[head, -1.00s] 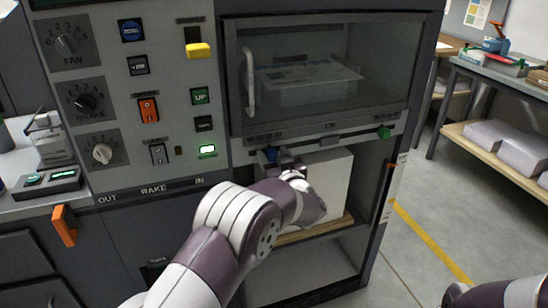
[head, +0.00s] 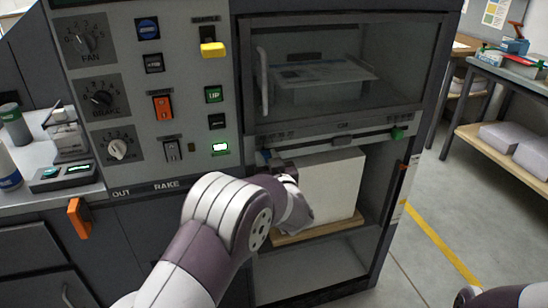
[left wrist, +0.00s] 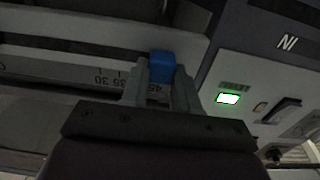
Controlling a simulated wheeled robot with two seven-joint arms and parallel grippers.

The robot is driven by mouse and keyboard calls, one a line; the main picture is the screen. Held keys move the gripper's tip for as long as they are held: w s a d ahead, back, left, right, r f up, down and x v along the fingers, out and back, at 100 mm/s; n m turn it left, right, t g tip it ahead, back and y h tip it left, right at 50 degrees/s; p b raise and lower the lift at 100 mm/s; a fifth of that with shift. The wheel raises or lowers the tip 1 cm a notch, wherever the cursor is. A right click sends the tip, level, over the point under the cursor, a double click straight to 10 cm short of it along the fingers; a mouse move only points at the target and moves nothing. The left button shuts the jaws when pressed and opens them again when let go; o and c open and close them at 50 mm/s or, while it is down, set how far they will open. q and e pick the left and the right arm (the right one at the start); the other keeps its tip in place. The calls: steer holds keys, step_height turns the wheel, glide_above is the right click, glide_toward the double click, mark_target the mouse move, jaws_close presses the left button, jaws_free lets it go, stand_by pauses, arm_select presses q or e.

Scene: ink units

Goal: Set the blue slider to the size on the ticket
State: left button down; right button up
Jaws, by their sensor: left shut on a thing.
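The blue slider (left wrist: 162,66) sits on a rail with a printed scale (left wrist: 115,80) in the left wrist view. My left gripper (left wrist: 160,86) is shut on the blue slider. In the head view my left gripper (head: 276,163) is at the left end of the rail under the glass window, and the slider is mostly hidden. A white paper strip (head: 399,208) hangs on the machine's right side; its text is too small to read. My right gripper is out of view.
A green knob (head: 397,134) is at the right end of the rail. A white paper stack (head: 335,188) stands on a wooden board (head: 317,231) just below the rail. The control panel (head: 186,120) with switches is close on the left. The floor at right is clear.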

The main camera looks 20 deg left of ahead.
arm_select(q)
steer(key=c, duration=0.9)
jaws_free()
steer(key=shift+s+a, duration=0.1)
steer(key=shift+a, duration=0.1)
steer(key=shift+o, duration=0.3)
steer(key=shift+a, duration=0.15)
steer(key=shift+s+d, duration=0.15)
steer(key=shift+d, duration=0.1)
steer(key=v, duration=1.2)
steer(key=shift+p, duration=0.4)
steer(key=shift+s, duration=0.1)
